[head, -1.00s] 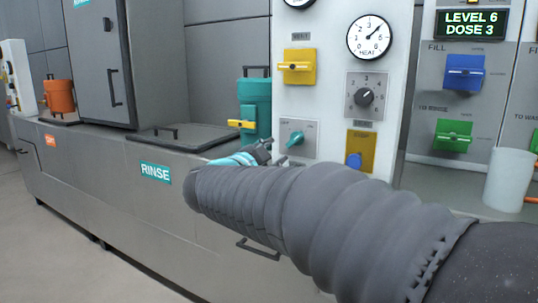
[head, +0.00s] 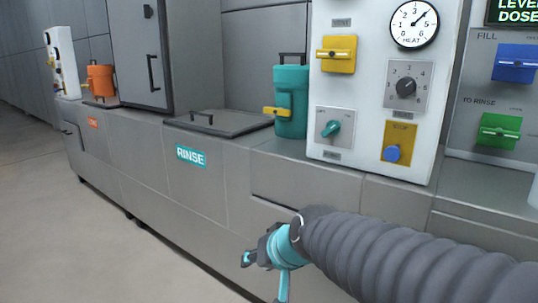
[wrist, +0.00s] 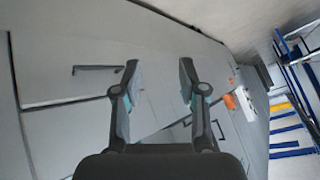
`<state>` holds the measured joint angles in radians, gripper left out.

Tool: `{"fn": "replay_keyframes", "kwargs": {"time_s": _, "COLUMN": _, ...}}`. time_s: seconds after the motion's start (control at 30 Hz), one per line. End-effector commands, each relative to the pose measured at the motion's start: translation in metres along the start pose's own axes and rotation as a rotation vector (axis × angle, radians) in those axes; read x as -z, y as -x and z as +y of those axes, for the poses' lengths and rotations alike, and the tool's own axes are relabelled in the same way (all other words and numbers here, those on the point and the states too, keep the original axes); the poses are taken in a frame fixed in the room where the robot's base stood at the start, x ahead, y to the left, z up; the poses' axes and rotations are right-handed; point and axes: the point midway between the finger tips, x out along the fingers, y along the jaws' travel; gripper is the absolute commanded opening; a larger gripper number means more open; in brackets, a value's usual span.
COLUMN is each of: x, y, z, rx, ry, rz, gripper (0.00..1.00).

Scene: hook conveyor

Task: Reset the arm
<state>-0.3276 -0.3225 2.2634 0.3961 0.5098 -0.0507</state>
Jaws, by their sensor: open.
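My gripper (head: 262,262) shows at the lower middle of the head view, at the end of my grey sleeved arm. It is low in front of the grey counter (head: 235,190), below the control panel. In the wrist view my gripper (wrist: 161,85) has its two fingers spread apart with nothing between them. Beyond the fingers the wrist view shows the grey cabinet fronts with a dark handle (wrist: 98,69).
A white control panel (head: 368,140) with a yellow switch, knobs and a heat dial stands on the counter. A teal canister (head: 290,100) and an orange canister (head: 101,80) stand further left. A RINSE label (head: 190,155) marks the counter front. The floor (head: 60,215) at left is clear.

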Motion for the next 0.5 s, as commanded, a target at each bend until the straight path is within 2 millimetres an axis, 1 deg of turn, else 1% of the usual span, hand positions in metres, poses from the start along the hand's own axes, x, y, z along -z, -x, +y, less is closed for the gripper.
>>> {"fn": "replay_keyframes", "kwargs": {"time_s": 0.03, "x": -0.024, "y": 0.013, "z": 0.018, "rx": -0.042, "ry": 0.020, "rz": -0.059, "gripper": 0.42}}
{"fn": "replay_keyframes", "kwargs": {"time_s": 0.07, "x": -0.038, "y": 0.021, "z": 0.029, "rx": -0.069, "ry": 0.032, "rz": -0.097, "gripper": 0.42}}
{"fn": "replay_keyframes", "kwargs": {"time_s": 0.1, "x": -0.057, "y": 0.031, "z": 0.044, "rx": -0.109, "ry": 0.045, "rz": -0.145, "gripper": 0.42}}
{"fn": "replay_keyframes", "kwargs": {"time_s": 0.17, "x": -0.084, "y": 0.049, "z": 0.067, "rx": -0.172, "ry": 0.061, "rz": -0.207, "gripper": 0.42}}
{"fn": "replay_keyframes", "kwargs": {"time_s": 0.2, "x": -0.101, "y": 0.061, "z": 0.082, "rx": -0.216, "ry": 0.067, "rz": -0.241, "gripper": 0.42}}
{"fn": "replay_keyframes", "kwargs": {"time_s": 0.23, "x": -0.113, "y": 0.071, "z": 0.093, "rx": -0.248, "ry": 0.071, "rz": -0.260, "gripper": 0.42}}
{"fn": "replay_keyframes", "kwargs": {"time_s": 0.3, "x": -0.131, "y": 0.089, "z": 0.113, "rx": -0.311, "ry": 0.075, "rz": -0.274, "gripper": 0.42}}
{"fn": "replay_keyframes", "kwargs": {"time_s": 0.33, "x": -0.135, "y": 0.096, "z": 0.120, "rx": -0.332, "ry": 0.075, "rz": -0.266, "gripper": 0.42}}
{"fn": "replay_keyframes", "kwargs": {"time_s": 0.4, "x": -0.139, "y": 0.107, "z": 0.130, "rx": -0.363, "ry": 0.062, "rz": -0.231, "gripper": 0.42}}
{"fn": "replay_keyframes", "kwargs": {"time_s": 0.5, "x": -0.138, "y": 0.121, "z": 0.135, "rx": -0.382, "ry": 0.032, "rz": -0.181, "gripper": 0.42}}
